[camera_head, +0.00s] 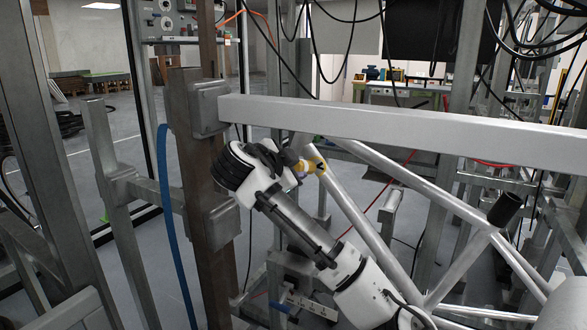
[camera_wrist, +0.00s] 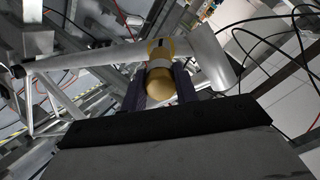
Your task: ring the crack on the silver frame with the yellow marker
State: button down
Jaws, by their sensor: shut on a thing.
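My gripper (camera_head: 303,167) is shut on the yellow marker (camera_head: 315,162), beside the upper joint of the silver frame (camera_head: 395,122). In the wrist view my gripper (camera_wrist: 160,88) has a dark finger on each side of the marker (camera_wrist: 159,82), which points away from the camera. The silver frame (camera_wrist: 100,54) crosses behind the marker's far end there. I cannot tell whether the tip touches the metal.
A rusty brown post (camera_head: 200,180) with grey brackets stands left of my gripper. A blue hose (camera_head: 170,220) hangs further left. Black cables (camera_head: 340,75) hang above and behind the frame. Diagonal tubes of the frame fill the space to the right of my arm.

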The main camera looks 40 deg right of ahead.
dwell(0.6)
jog(key=s+a+b, duration=0.2)
jog(key=a, duration=0.4)
jog(key=shift+s+a, duration=0.2)
jog(key=shift+s, duration=0.15)
dwell(0.6)
